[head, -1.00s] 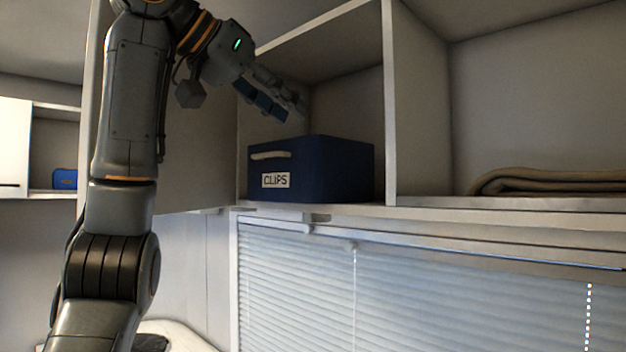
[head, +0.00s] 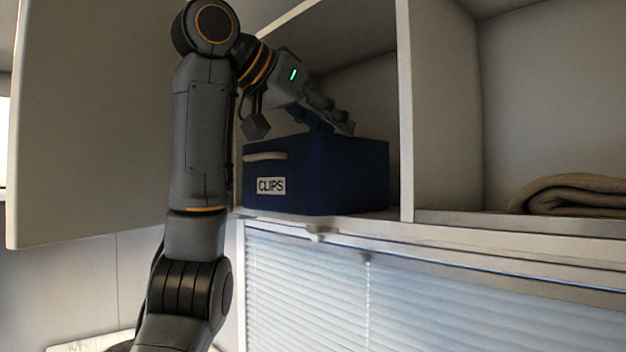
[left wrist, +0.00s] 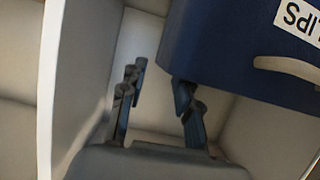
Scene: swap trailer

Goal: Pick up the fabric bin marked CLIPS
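The dark blue fabric bin (head: 340,185) marked CLIPS stands upright on the open overhead shelf, with its white label and pale handle on the front. It also shows upside down in the left wrist view (left wrist: 215,50). My left gripper (head: 335,124) is at the bin's top edge, reaching in from the left. In the left wrist view its two fingers (left wrist: 160,80) stand apart with nothing visible gripped between them. One finger overlaps the bin's edge; I cannot tell whether it touches. The bin's inside is hidden. My right gripper is not in view.
An upright divider (head: 404,120) stands close to the right of the bin. A folded brown blanket (head: 580,195) lies in the compartment beyond it. A cabinet panel (head: 90,120) is at the left. Window blinds (head: 310,290) hang below the shelf.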

